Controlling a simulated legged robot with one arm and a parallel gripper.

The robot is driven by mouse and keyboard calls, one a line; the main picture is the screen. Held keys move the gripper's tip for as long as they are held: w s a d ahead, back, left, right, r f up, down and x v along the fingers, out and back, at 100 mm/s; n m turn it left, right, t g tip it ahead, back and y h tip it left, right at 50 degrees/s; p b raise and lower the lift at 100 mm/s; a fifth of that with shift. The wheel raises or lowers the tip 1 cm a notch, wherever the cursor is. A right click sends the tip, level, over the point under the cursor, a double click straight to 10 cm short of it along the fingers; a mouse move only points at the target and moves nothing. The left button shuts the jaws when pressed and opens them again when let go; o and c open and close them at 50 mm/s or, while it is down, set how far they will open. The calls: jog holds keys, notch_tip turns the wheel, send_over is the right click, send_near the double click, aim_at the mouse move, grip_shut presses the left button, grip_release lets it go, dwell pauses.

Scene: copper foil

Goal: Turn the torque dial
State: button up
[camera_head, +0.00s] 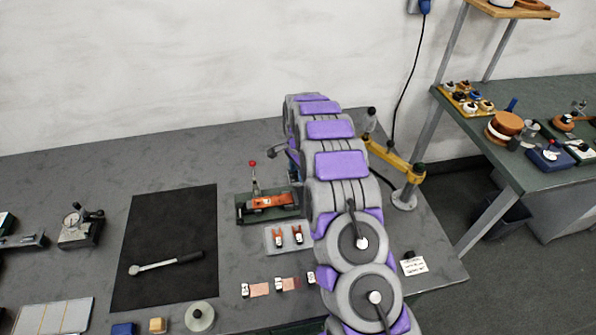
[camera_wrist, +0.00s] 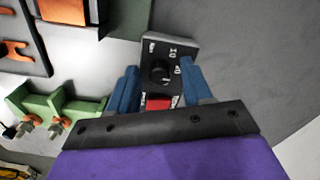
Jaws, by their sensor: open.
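The torque dial (camera_wrist: 161,73) is a round black knob on a small box (camera_wrist: 153,41) with a dark face and white markings, in the wrist view. A red block or button (camera_wrist: 158,103) sits on the same face, nearer my gripper. My gripper (camera_wrist: 158,67) is open, with one blue finger on each side of the box face and the dial between them. I cannot tell whether the fingers touch the knob or the box. In the head view my arm hides the dial and most of the gripper.
In the wrist view a green bracket with bolts (camera_wrist: 58,115) stands left of the fingers. In the head view an orange tool on a dark base (camera_head: 270,202) stands left of my arm. A yellow bar on a post (camera_head: 395,160) is close on the right. A wrench (camera_head: 165,264) lies on a black mat (camera_head: 205,205).

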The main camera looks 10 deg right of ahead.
grip_shut()
dwell(0.5)
jog(key=shift+n, duration=0.3)
jog(key=shift+r+n+p, duration=0.2)
jog(key=shift+n+p, duration=0.6)
jog(key=shift+p, duration=0.1)
jog(key=n+p, duration=0.1)
jog(key=n, duration=0.1)
jog(key=shift+n, duration=0.4)
jog(key=n+p, duration=0.2)
jog(key=n, duration=0.1)
jog(key=shift+n, duration=0.3)
jog(key=shift+w+n+p, duration=0.1)
jog(key=shift+n+p, duration=0.3)
jog(key=shift+n, duration=1.1)
